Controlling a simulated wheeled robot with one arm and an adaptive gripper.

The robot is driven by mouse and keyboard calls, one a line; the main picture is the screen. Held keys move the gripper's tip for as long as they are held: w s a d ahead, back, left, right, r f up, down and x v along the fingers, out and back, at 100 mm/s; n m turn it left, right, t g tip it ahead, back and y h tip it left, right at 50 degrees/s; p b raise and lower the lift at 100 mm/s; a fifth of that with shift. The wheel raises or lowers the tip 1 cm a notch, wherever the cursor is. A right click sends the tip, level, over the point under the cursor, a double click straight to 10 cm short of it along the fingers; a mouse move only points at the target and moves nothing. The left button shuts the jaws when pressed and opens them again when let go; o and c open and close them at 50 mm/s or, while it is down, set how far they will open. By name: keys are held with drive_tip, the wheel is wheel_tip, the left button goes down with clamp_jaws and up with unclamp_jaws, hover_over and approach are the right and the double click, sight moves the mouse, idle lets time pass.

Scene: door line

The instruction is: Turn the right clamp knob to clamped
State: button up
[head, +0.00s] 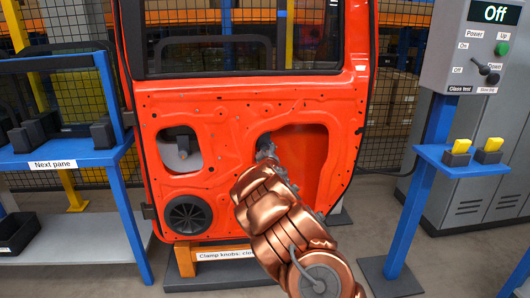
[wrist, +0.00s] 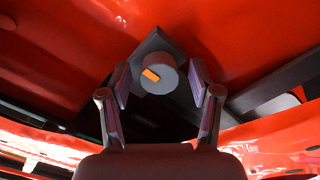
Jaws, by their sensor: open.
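The right clamp knob (wrist: 163,80) shows in the wrist view as a dark grey round knob with an orange mark, on a dark angular bracket inside the red door. My gripper (wrist: 160,88) is open, one finger on each side of the knob. Gaps show between the fingers and the knob; the depth between them is hard to judge. In the head view my gripper (head: 266,148) reaches into the right opening of the red door (head: 230,112), and my arm hides the right knob. Another grey knob (head: 183,153) shows in the left opening.
A "Clamp knobs" label (head: 226,254) below the door is partly hidden by my arm. A blue "Next pane" table (head: 60,158) stands left. At right are a control box (head: 485,50) reading "Off" and a blue shelf (head: 470,168) with yellow buttons. The opening's edges surround my gripper.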

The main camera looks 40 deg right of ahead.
drive_tip(key=shift+w+d, duration=0.1)
idle(0.3)
drive_tip(key=c, duration=1.1)
drive_tip(key=shift+c, duration=0.2)
